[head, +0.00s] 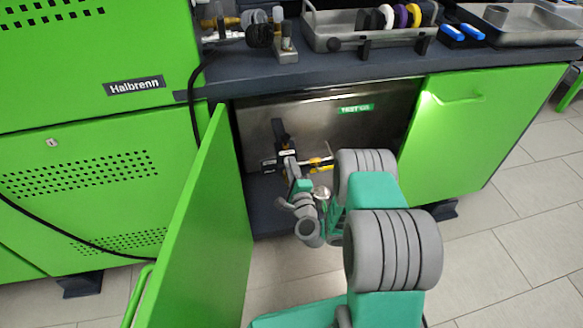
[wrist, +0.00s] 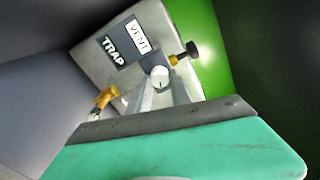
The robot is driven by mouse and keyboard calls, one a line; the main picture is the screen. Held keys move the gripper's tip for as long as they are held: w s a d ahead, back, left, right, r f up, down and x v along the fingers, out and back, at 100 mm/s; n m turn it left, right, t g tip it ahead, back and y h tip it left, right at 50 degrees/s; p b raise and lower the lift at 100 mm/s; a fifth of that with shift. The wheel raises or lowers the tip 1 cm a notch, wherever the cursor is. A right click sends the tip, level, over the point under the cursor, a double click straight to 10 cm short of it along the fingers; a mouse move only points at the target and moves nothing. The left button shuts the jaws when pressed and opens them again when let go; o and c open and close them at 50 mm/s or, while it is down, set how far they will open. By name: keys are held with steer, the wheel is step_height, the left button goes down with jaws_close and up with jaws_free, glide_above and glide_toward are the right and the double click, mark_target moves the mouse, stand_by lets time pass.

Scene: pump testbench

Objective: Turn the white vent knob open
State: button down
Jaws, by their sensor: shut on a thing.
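The white vent knob (wrist: 160,77) is a small round knob with a dark mark on its face. It sits below the VENT label (wrist: 139,36) on a grey block (wrist: 98,62) that also reads TRAP. In the wrist view my gripper (wrist: 161,86) has its two grey fingers on either side of the knob, shut on it. In the head view my gripper (head: 291,172) reaches into the open cabinet at the trap assembly (head: 281,136); I cannot make out the knob there.
A yellow-handled fitting (head: 318,162) is just right of my gripper. A black knob (wrist: 188,51) and a brass fitting (wrist: 106,96) flank the block. The open green door (head: 200,230) stands left of my arm. The worktop (head: 385,66) lies above.

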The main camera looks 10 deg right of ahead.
steer(key=shift+m, duration=1.4)
steer(key=c, duration=1.2)
jaws_free()
steer(key=shift+o, duration=0.2)
steer(key=s, duration=0.7)
steer(key=shift+s+b, duration=0.35)
steer(key=shift+s, duration=0.05)
steer(key=shift+d, duration=0.1)
